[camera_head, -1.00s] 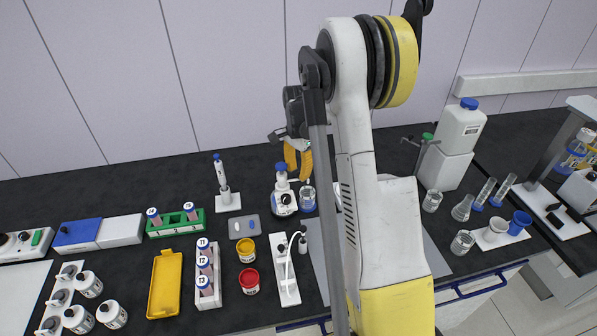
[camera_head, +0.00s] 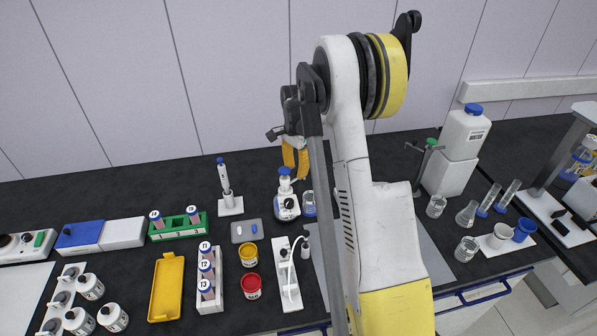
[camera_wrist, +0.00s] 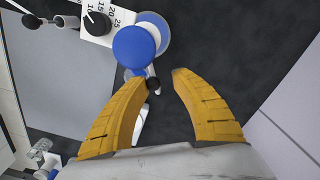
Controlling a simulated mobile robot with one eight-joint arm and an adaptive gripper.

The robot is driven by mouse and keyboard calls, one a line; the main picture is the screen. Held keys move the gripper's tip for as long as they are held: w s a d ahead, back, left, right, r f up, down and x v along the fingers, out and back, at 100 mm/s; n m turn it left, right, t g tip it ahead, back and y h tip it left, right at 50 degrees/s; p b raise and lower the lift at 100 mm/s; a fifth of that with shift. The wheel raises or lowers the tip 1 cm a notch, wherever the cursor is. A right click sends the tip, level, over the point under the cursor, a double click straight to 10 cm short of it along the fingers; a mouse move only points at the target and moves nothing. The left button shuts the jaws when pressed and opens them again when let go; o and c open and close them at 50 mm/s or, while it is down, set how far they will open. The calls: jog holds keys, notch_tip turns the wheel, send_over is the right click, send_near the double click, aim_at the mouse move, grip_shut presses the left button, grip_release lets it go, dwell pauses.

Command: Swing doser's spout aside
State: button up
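The doser (camera_head: 286,201) is a white bottle-top dispenser with a blue cap and a dark dial, standing upright on the bench. In the wrist view its round blue cap (camera_wrist: 135,48) and numbered dial (camera_wrist: 97,22) fill the top. My gripper (camera_wrist: 163,80) is open, with yellow fingers apart and nothing held. In the head view my gripper (camera_head: 295,158) hangs behind and above the doser. I cannot tell whether a finger touches the spout.
A beaker with blue liquid (camera_head: 309,203) stands close right of the doser, partly behind my arm. A pipette on a white stand (camera_head: 229,203) and a grey tray (camera_head: 245,230) are to the left. The bench behind is clear.

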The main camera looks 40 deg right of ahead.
jog(key=shift+w, duration=0.25)
jog(key=shift+w+a, duration=0.45)
jog(key=shift+w, duration=0.35)
dwell(0.8)
jog(key=shift+s+b, duration=0.25)
jog(key=shift+b, duration=0.1)
notch_tip(320, 180, up, 8)
jog(key=p, duration=0.4)
jog(key=shift+f, duration=0.25)
